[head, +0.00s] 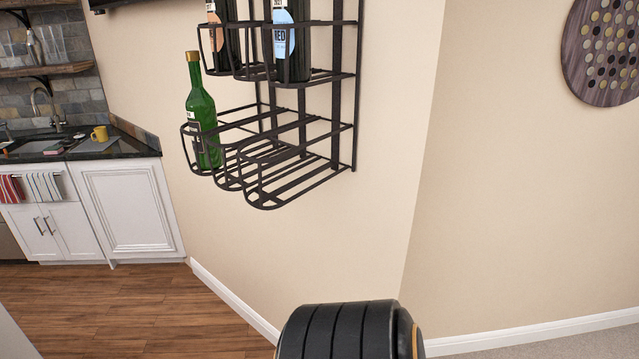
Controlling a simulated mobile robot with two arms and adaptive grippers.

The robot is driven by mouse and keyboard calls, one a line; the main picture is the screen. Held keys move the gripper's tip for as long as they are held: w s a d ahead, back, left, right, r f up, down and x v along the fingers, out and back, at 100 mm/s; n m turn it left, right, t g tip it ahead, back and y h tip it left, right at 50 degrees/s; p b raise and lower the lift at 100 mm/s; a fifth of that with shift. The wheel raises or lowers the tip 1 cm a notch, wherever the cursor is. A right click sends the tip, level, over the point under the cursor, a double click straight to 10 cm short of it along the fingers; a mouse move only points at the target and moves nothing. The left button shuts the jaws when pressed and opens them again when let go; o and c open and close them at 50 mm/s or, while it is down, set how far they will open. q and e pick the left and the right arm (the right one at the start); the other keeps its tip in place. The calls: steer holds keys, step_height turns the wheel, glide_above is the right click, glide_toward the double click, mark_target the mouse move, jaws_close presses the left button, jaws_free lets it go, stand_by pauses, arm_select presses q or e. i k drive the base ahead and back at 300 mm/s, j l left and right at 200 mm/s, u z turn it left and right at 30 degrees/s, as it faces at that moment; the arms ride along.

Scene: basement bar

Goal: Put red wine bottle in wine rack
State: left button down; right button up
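The wine rack (336,100) is a black metal frame fixed to the beige wall, in the upper middle of the head view. A green bottle (202,110) with a gold top stands slightly tilted in the left compartment of its lower tier. The other lower compartments look empty. In the tier above is a dark bottle with a blue label (284,30) that appears to read "RED". Left of it is a dark bottle with an orange label (216,18). Their tops are cut off by the frame. Neither of my grippers is in view.
A dark counter (130,146) with a sink and a yellow mug (99,133) stands above white cabinets at left. A round wall piece (603,50) hangs at upper right. A wall corner juts out right of the rack. Wooden floor (150,305) at lower left is clear.

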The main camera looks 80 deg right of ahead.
mark_target(270, 196)
steer(key=k+j+z, duration=0.15)
steer(key=z, duration=0.35)
steer(key=i+l+z, duration=0.45)
steer(key=i+z, duration=0.2)
steer(key=j+z, duration=0.15)
steer(key=z, duration=0.2)
steer(key=i+j+z, duration=0.1)
steer(key=j+z, duration=0.15)
steer(key=z, duration=0.15)
steer(key=j+z, duration=0.2)
steer(key=z, duration=0.15)
